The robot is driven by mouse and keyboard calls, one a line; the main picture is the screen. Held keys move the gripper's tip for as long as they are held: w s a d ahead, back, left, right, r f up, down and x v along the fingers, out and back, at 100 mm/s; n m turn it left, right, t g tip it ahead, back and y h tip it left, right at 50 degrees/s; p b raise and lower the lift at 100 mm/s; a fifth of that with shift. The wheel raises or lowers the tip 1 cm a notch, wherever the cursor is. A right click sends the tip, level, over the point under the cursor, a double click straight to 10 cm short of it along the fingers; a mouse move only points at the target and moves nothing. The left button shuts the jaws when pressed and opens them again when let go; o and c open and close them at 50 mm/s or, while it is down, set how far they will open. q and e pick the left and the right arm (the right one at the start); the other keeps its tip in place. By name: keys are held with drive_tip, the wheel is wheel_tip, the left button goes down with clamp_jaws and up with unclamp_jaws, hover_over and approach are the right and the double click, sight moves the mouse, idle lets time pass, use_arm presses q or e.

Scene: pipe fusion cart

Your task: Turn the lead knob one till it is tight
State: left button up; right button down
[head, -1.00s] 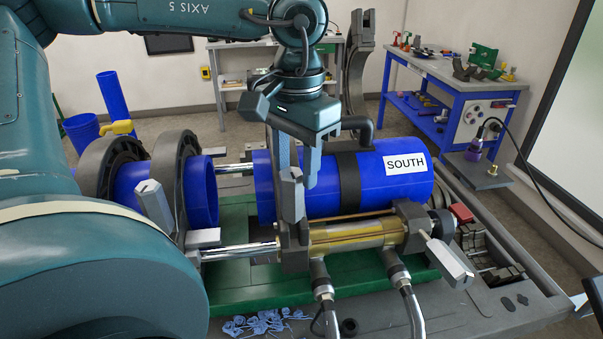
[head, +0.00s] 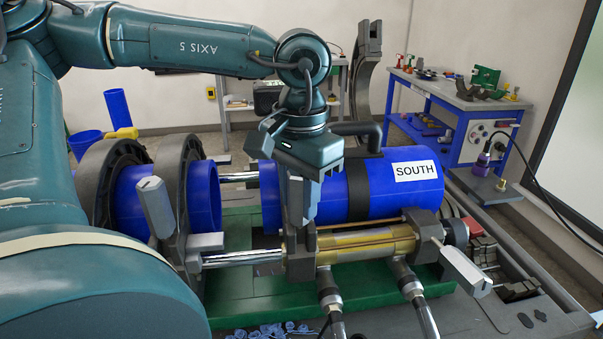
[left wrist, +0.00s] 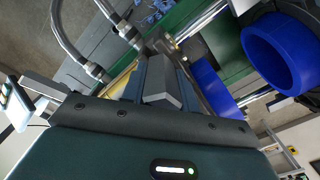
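Grey faceted knobs stand on the clamp machine. One (head: 155,207) is tilted at the left clamp, and another (head: 466,268) is at the right end of the brass cylinder. A third is at the middle bracket, mostly hidden by my left gripper (head: 299,208); I cannot tell from any label which is lead knob one. My left gripper points down with its fingers beside this middle knob. In the left wrist view, the grey knob (left wrist: 160,82) sits between the two fingers. Whether they press on it is not clear. My right gripper is out of view.
A blue pipe marked SOUTH (head: 405,190) lies behind the gripper, and a shorter blue pipe (head: 203,196) sits in the left clamp. Hoses (head: 420,305) run from the brass cylinder (head: 370,243). A blue workbench (head: 455,105) stands at the back right.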

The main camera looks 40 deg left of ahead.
use_arm(q)
drive_tip(key=c, duration=0.4)
drive_tip(key=shift+r+m, duration=0.1)
drive_tip(key=shift+m, duration=0.5)
drive_tip(key=shift+c, duration=0.2)
drive_tip(key=shift+m+p, duration=0.4)
drive_tip(key=shift+m, duration=0.5)
